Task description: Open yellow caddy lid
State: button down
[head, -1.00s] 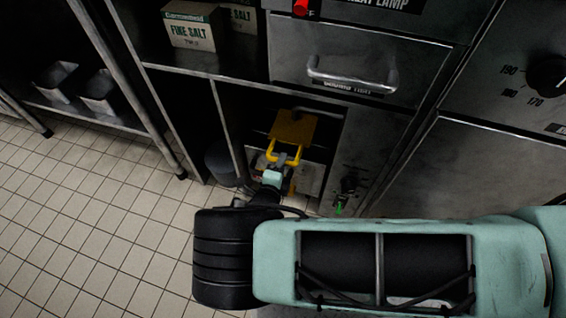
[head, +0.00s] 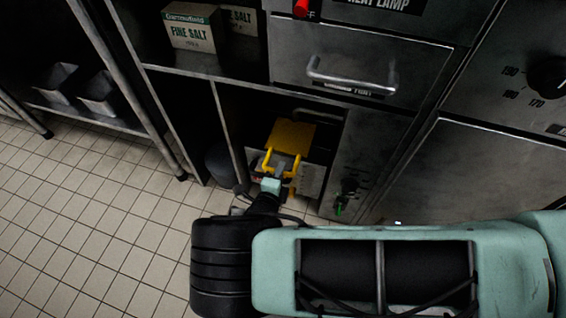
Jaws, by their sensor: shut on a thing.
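The yellow caddy lid (head: 292,135) shows in the head view as a flat yellow panel inside the low open bay of the steel counter. A yellow loop-shaped handle (head: 296,165) is at its near side. My gripper (head: 281,167) reaches into the bay from below and is shut on the yellow handle. Its fingertips are small and partly hidden by the handle and my wrist. The caddy's body below the lid is mostly hidden; whether the lid stands away from it is hard to tell.
A steel drawer with a bar handle (head: 352,82) is above the bay. A panel with a green-tipped knob (head: 341,202) is close on the right. A dark bin (head: 221,163) stands left of the divider. Tiled floor (head: 105,220) is clear at left.

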jog(key=f+v, duration=0.1)
jog(key=v, duration=0.7)
jog(key=shift+s+f, duration=0.35)
jog(key=shift+s, duration=0.15)
jog(key=shift+a, duration=0.15)
jog(key=c, duration=1.5)
grip_release()
